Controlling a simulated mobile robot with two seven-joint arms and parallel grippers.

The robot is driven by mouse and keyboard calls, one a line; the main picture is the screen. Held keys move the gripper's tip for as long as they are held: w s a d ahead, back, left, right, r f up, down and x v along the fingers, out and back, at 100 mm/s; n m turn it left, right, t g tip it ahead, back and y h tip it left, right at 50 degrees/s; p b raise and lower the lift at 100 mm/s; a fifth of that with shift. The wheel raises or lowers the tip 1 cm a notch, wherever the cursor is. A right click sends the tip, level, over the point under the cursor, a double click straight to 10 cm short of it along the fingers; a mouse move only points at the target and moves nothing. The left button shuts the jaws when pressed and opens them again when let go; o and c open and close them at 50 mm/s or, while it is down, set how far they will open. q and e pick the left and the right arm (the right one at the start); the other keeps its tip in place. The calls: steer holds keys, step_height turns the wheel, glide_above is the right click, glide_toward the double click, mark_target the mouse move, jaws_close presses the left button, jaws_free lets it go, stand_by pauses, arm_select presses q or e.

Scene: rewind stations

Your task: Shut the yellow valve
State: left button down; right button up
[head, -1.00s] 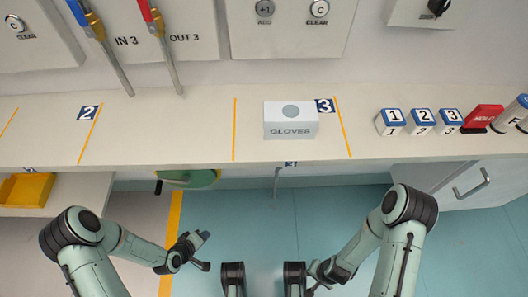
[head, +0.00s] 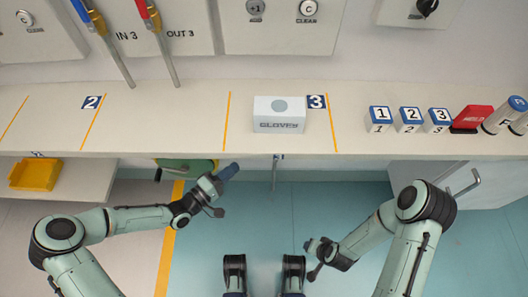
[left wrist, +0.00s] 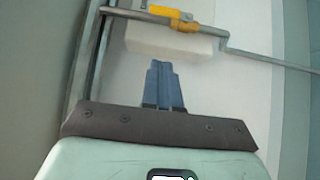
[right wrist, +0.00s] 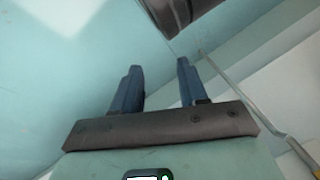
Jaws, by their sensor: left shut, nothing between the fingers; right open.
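The yellow valve (left wrist: 185,24) shows in the left wrist view, on a grey pipe near the top of the picture. Its yellow handle (left wrist: 165,11) lies roughly along the pipe. In the head view I cannot see the valve; the bench hides the space below it. My left gripper (head: 230,172) is shut and empty, near the bench's front edge. In the left wrist view its blue fingers are together, pointing toward the valve and apart from it. My right gripper (head: 312,245) is open and empty, low over the floor; its spread fingers (right wrist: 155,85) show in its wrist view.
The bench (head: 180,125) carries a gloves box (head: 279,115) and several numbered blocks (head: 410,118). A green object (head: 188,168) shows under its edge, left of my left gripper. A yellow tray (head: 35,174) is at left. The floor between my arms is clear.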

arm_select(q)
steer(key=s+d+b+x, duration=0.2)
steer(key=x, duration=1)
steer(key=shift+w+d, duration=0.25)
steer(key=shift+d, duration=0.05)
arm_select(e)
steer(key=shift+g, duration=0.8)
steer(key=shift+s+d+f, duration=0.25)
steer(key=shift+s+f, duration=0.75)
steer(key=shift+f, duration=0.05)
steer(key=shift+s+d+f, duration=0.2)
steer(key=shift+s+f, duration=0.8)
steer(key=shift+f, duration=0.05)
steer(key=shift+r, duration=0.1)
